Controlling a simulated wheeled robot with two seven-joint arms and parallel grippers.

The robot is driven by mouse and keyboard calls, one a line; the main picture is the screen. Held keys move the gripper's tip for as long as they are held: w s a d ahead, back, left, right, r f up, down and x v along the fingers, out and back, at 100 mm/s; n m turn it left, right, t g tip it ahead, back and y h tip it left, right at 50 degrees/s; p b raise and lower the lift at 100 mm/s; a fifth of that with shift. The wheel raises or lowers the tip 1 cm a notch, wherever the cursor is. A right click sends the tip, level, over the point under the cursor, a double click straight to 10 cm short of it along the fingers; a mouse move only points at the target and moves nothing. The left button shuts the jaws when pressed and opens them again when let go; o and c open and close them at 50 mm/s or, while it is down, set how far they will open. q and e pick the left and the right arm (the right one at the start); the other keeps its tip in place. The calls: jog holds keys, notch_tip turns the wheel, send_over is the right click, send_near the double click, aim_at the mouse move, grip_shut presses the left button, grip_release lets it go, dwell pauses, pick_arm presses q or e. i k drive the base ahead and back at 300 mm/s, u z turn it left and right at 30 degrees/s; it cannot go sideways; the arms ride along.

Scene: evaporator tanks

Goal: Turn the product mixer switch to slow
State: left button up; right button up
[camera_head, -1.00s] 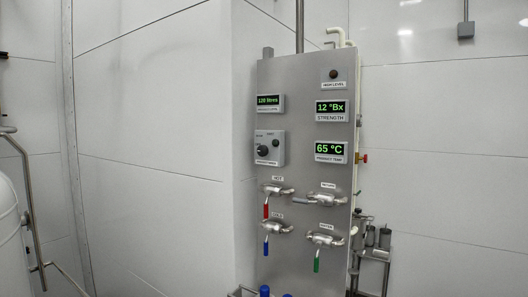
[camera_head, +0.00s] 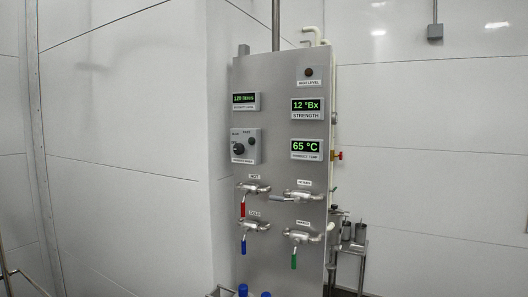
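The product mixer switch (camera_head: 239,149) is a dark round knob on a grey box (camera_head: 254,149) at the left side of the upright steel panel (camera_head: 270,75). Small labels sit above the knob, and a label below it is too small to read surely. A second, smaller dark button (camera_head: 252,142) is to its right on the same box. The knob's pointer direction is too small to tell. Neither of my grippers shows in the head view, and nothing touches the knob.
Level display (camera_head: 245,98), strength display (camera_head: 307,106) and temperature display (camera_head: 306,147) are on the panel. Below are valves with a red handle (camera_head: 243,210), a blue handle (camera_head: 243,247) and a green handle (camera_head: 294,261). A white wall (camera_head: 120,150) stands left. A metal stand (camera_head: 349,262) is at right.

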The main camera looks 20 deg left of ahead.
aim_at(239, 148)
jog(key=z, duration=0.05)
jog(key=i, duration=0.2)
jog(key=u, duration=0.8)
